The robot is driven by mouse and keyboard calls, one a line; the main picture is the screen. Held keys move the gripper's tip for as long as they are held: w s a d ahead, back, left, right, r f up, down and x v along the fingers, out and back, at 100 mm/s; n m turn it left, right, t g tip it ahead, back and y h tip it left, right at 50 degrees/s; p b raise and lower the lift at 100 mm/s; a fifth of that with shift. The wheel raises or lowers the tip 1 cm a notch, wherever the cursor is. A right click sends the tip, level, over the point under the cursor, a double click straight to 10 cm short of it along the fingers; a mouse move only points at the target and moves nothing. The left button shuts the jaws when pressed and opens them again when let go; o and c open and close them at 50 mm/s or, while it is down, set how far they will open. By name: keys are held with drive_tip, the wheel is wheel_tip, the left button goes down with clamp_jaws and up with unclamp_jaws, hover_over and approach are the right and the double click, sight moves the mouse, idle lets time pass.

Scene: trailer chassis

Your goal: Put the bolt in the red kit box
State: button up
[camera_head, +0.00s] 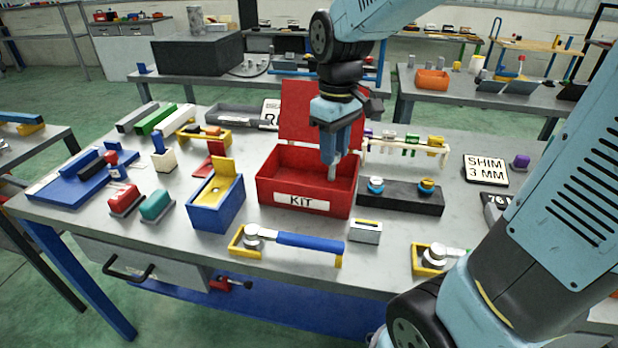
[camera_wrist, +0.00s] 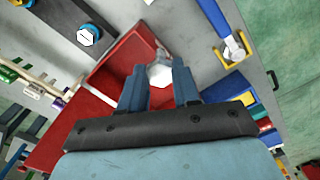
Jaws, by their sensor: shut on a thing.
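The red kit box (camera_head: 268,192) stands open near the middle of the bench, its lid raised at the back and a "KIT" label on its front. My gripper (camera_head: 334,160) points down over the right part of the box. It is shut on a silver bolt (camera_head: 332,174), which hangs upright at the box's opening, near the right wall. I cannot tell how deep its lower end reaches. In the wrist view, the bolt's hex head (camera_wrist: 159,76) shows between the two blue fingers, with the red box (camera_wrist: 122,52) behind.
A blue bin with a yellow lid (camera_head: 218,200) stands left of the box. A dark block with two bolt heads (camera_head: 400,200) is close on the right. A blue-handled wrench on a yellow holder (camera_head: 295,241) lies in front. A small rack (camera_head: 405,148) stands behind right.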

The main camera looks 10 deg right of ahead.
drive_tip(key=shift+w+a+f, duration=0.4)
drive_tip(key=shift+w+f, duration=1.7)
drive_tip(key=shift+w+a+f, duration=0.45)
drive_tip(key=shift+w+f, duration=1.6)
drive_tip(key=shift+w, duration=0.05)
drive_tip(key=shift+w+a+f, duration=0.4)
drive_tip(key=shift+w+f, duration=1.7)
drive_tip(key=shift+f, duration=0.1)
drive_tip(key=o, duration=1.1)
drive_tip(key=shift+c, duration=0.2)
